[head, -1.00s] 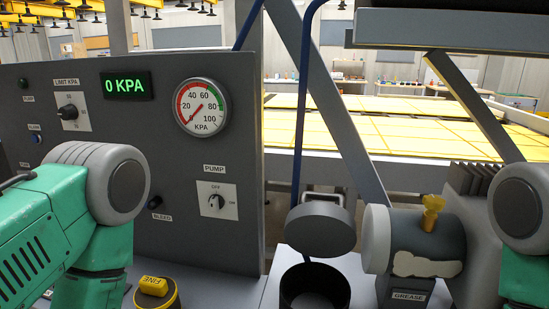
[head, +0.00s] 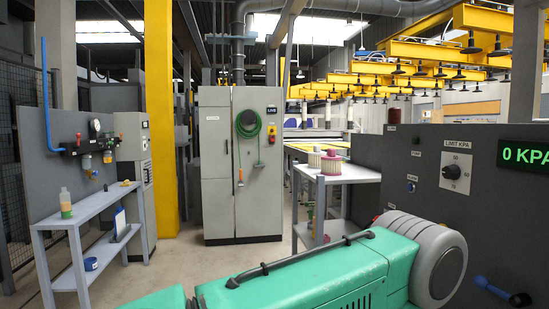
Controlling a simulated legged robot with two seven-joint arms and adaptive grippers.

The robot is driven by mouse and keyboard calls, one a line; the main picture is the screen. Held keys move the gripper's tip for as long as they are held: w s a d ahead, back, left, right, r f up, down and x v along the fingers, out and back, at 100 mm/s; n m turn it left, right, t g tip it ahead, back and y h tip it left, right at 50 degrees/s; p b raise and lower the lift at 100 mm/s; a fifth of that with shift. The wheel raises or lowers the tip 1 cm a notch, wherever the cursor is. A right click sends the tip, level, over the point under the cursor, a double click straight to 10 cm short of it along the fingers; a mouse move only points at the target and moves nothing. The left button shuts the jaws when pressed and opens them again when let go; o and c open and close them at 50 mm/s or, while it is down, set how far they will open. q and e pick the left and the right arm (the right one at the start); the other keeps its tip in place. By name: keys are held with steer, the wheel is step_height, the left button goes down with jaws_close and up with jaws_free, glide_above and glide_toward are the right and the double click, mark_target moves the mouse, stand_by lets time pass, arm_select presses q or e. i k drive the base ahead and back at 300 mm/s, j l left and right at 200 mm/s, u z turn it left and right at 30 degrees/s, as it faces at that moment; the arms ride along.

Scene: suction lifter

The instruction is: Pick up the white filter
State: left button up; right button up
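Two small pleated cylinders that look like filters stand side by side on the top of a grey cart (head: 348,175) in the middle distance. The left one (head: 314,159) is pale, whitish to cream. Neither of my grippers shows in the head view.
A grey cabinet (head: 241,160) with a coiled green hose stands left of the cart. A yellow column (head: 161,120) and a shelf bench (head: 88,210) with a bottle (head: 66,203) are at the left. The control panel (head: 440,190) is at the right. Floor is open between bench and cabinet.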

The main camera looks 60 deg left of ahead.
mark_target(315, 160)
steer(key=u, duration=1.65)
steer(key=k+u, duration=0.1)
steer(key=k, duration=0.15)
steer(key=i+j+u, duration=0.65)
steer(key=u, duration=0.15)
steer(key=i+j, duration=0.15)
steer(key=i, duration=0.35)
steer(key=i+j+z, duration=0.1)
steer(key=i, duration=0.45)
steer(key=i+j, duration=0.2)
steer(key=i, duration=0.3)
steer(key=i+j+z, duration=0.15)
steer(key=i, duration=0.35)
